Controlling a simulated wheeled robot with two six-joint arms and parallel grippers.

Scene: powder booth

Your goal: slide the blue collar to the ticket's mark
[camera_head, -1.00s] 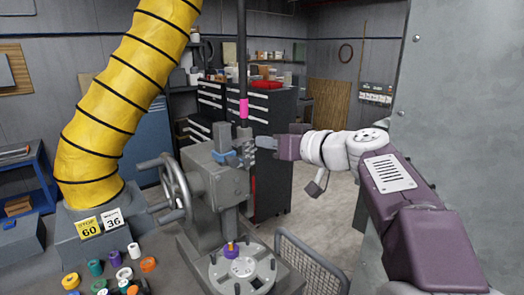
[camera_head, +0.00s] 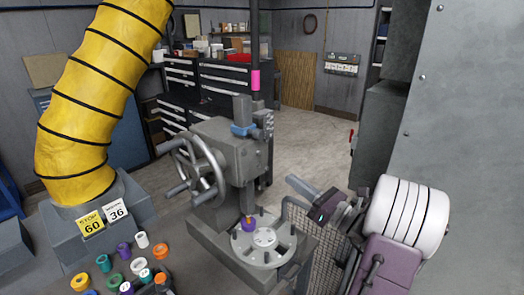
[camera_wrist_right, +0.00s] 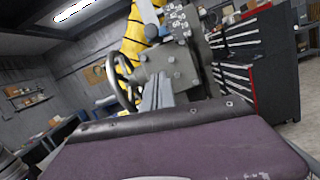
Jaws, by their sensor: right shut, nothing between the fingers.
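The blue collar (camera_head: 243,130) sits on the grey press (camera_head: 215,150), beside a small notched block near the upright post. A pink band (camera_head: 256,80) is on the dark post above it. A yellow card reading STOP 60 (camera_head: 90,225) and a white card reading 36 (camera_head: 117,212) stand at the left, by the yellow hose's base. My right gripper (camera_head: 297,186) is shut and empty, right of the press and below the collar, apart from it. In the right wrist view its narrow fingers (camera_wrist_right: 156,95) point toward the press. My left gripper is not in view.
A handwheel (camera_head: 197,172) projects left of the press. A round plate (camera_head: 264,247) with pegs and a purple-orange piece is at its foot. Several coloured rings (camera_head: 123,250) lie at lower left. A wire mesh guard (camera_head: 322,240) and a grey wall (camera_head: 470,140) stand right.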

